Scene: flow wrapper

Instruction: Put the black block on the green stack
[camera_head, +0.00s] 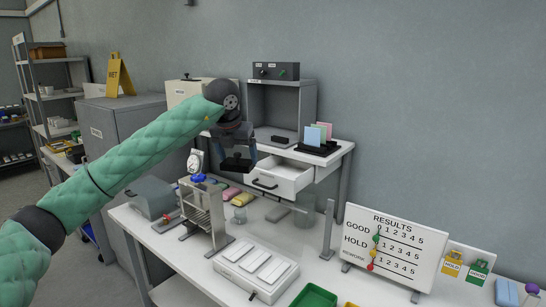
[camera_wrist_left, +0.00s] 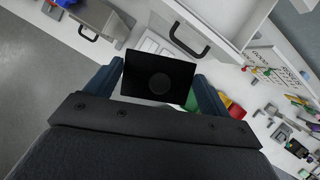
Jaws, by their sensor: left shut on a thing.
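My left gripper (camera_head: 237,152) is shut on a black block (camera_wrist_left: 158,77) and holds it in the air in front of the open white drawer. In the head view the block (camera_head: 238,165) is a small dark shape under the gripper. I cannot make out a green stack for certain. A green tray (camera_head: 315,297) lies at the bottom edge, and green and red things show partly behind the right finger in the wrist view. My right gripper is not in view.
The open drawer (camera_head: 280,180) juts out below the desk, close to the gripper. A metal stand (camera_head: 204,212), a white three-slot tray (camera_head: 257,268), an upright post (camera_head: 328,230) and a results board (camera_head: 392,248) stand on the white table. Clear tabletop lies between tray and post.

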